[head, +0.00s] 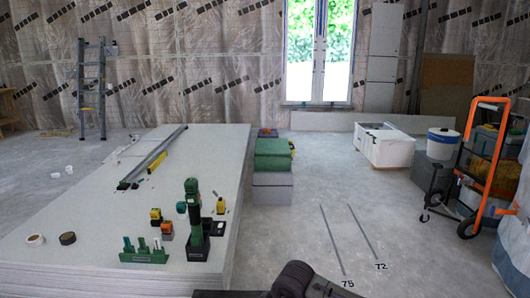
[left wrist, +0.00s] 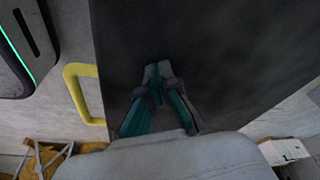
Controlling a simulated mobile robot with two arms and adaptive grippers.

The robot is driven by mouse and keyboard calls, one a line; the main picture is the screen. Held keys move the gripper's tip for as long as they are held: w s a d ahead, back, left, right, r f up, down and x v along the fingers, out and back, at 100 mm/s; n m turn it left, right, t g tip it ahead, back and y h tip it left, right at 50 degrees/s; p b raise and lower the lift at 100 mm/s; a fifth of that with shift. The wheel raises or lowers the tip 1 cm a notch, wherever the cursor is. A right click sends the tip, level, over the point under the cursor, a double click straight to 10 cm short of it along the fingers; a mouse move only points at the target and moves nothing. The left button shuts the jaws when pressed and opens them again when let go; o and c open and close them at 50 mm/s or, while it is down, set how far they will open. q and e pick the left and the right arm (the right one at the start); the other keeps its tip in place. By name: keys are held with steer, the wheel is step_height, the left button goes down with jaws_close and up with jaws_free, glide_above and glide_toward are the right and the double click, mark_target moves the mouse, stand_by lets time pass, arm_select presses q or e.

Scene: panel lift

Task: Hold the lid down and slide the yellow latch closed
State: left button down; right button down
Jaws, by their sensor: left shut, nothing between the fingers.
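My left gripper (left wrist: 157,80) shows in the left wrist view with its teal fingers together and empty. Behind its fingertips is a broad dark grey surface (left wrist: 215,50); I cannot tell whether they touch or whether this is the lid. A yellow U-shaped bar (left wrist: 73,95) stands out at the left edge of the dark surface, apart from the fingers. I cannot tell whether it is the latch. No lid or yellow latch can be made out in the head view. My right gripper is in neither view.
In the head view a panel stack (head: 100,215) bears green tools (head: 193,220) and tape rolls. Green cases (head: 272,152), a white box (head: 385,146), a white bucket (head: 442,143) and an orange hand truck (head: 478,165) stand beyond. The floor around the marked lines is clear.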

arm_select(q)
steer(key=shift+s+f, duration=0.25)
steer(key=shift+f, duration=0.05)
steer(key=shift+w+a+r, duration=0.1)
steer(key=shift+r, duration=0.35)
steer(key=shift+w+r, duration=0.15)
steer(key=shift+r, duration=1.6)
steer(key=shift+w+d+v, duration=0.1)
steer(key=shift+d+v, duration=0.05)
steer(key=shift+v, duration=0.65)
steer(key=shift+w+d+v, duration=0.1)
steer(key=shift+d+v, duration=0.1)
steer(key=shift+v, duration=0.6)
steer(key=shift+w+d+v, duration=0.1)
steer(key=shift+d+v, duration=0.05)
steer(key=shift+v, duration=0.7)
